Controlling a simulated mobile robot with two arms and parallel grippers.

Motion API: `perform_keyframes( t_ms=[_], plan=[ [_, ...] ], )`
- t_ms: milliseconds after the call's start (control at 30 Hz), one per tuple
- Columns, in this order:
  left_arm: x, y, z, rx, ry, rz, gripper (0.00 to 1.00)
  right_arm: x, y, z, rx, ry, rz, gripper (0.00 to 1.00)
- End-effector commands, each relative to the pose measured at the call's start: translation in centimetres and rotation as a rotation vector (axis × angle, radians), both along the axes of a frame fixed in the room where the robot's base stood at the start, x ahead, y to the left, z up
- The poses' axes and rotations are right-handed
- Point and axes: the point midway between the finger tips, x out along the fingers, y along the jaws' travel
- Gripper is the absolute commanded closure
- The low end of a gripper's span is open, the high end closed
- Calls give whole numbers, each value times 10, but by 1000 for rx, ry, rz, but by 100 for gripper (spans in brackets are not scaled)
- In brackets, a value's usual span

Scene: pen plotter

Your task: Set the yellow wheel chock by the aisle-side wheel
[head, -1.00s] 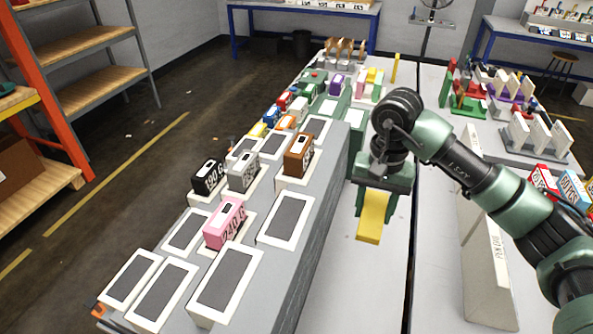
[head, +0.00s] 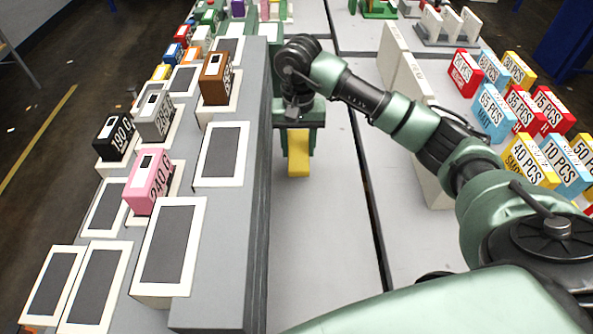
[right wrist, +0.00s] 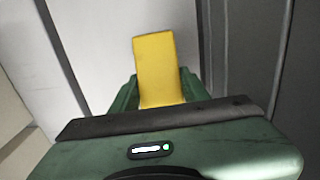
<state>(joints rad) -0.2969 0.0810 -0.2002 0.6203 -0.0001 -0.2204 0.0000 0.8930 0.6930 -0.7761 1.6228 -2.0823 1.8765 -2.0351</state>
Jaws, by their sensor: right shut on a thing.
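The yellow wheel chock (head: 299,153) is held by my right gripper (head: 297,140) above the light grey tabletop, just right of the long grey stepped stand. In the right wrist view the yellow chock (right wrist: 158,70) sticks out between the two green fingers of my right gripper (right wrist: 158,92), which are shut on it. The chock's lower end points down toward the table; whether it touches the surface is unclear. No wheel can be made out in these views. My left gripper is out of view.
The grey stand (head: 225,270) carries framed dark pads and weight blocks, including a pink one (head: 147,182) and a brown one (head: 215,78). Coloured count boxes (head: 492,110) stand at the right beyond white upright panels (head: 405,75). The tabletop (head: 318,235) in front of the chock is clear.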

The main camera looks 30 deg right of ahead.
Motion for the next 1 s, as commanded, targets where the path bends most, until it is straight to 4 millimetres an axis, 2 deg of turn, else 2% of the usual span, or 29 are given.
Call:
perform_keyframes(
  t_ms=[33, 167, 433, 833, 867, 900, 1000],
  plan=[
    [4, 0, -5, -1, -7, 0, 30, 1, 0, -7, 2, -1, 1, 100],
    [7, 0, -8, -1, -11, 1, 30, 2, -1, -12, 1, -2, 4, 100],
    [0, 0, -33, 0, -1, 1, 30, 6, -3, -51, 1, 0, 12, 100],
    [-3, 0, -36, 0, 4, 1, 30, 7, -4, -55, 0, -2, 14, 100],
    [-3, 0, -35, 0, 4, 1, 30, 6, -4, -54, 0, -2, 14, 47],
    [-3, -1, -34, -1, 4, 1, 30, 6, -4, -53, 0, -2, 15, 35],
    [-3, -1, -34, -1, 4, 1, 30, 6, -4, -53, 0, -1, 15, 33]
  ],
)
